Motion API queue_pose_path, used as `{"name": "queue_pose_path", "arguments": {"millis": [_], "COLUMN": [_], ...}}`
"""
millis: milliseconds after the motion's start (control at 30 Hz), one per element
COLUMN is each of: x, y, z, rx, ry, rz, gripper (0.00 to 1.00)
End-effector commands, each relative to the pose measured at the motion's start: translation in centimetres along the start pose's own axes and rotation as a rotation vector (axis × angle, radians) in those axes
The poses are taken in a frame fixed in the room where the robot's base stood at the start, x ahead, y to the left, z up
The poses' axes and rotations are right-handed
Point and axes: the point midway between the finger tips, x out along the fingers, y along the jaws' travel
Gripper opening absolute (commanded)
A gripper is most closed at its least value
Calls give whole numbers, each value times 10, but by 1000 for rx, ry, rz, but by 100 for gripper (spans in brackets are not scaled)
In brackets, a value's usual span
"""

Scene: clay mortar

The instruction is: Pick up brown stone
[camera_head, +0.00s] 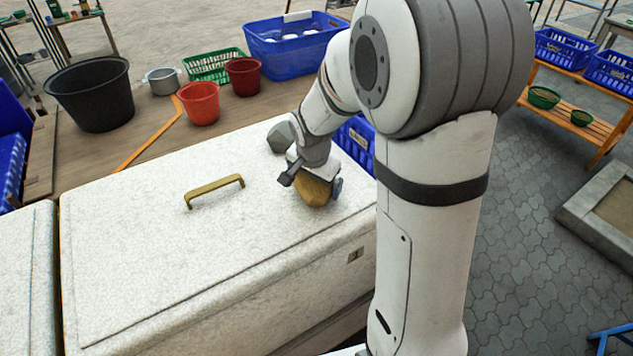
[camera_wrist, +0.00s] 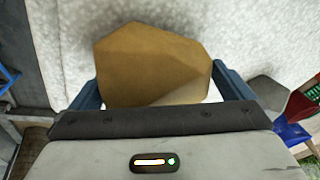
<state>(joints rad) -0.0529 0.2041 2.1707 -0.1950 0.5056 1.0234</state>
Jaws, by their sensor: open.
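The brown stone (camera_head: 312,191) sits on the white lid of a large chest, near its right edge. In the wrist view the brown stone (camera_wrist: 152,62) is a faceted, tan-brown lump that fills the space between the two blue fingers. My gripper (camera_head: 314,186) is low over the stone, with one finger on each side of it. The gripper also shows in the wrist view (camera_wrist: 158,88), with its fingers apart. Small gaps seem to show beside the stone, but I cannot tell whether either finger touches it. The stone's upper part is partly hidden by my gripper in the head view.
The white chest (camera_head: 130,240) has a yellow handle (camera_head: 214,190) on its lid. A grey stone (camera_head: 281,137) lies just behind my gripper. Behind stand a black tub (camera_head: 95,95), red pots (camera_head: 200,104), and blue (camera_head: 290,50) and green (camera_head: 212,67) baskets. The lid's left part is clear.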

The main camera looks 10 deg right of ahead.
Motion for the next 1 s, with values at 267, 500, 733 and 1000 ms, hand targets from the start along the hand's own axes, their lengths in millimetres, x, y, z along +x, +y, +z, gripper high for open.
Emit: {"name": "queue_pose_path", "arguments": {"millis": [267,500,733,1000], "x": [0,0,-1,-2], "y": [0,-1,-1,-2], "z": [0,0,1,0], "rx": [-1,-1,-2,-2], "ry": [0,0,0,2], "rz": [0,-1,-1,-4], "gripper": [84,65,46,25]}}
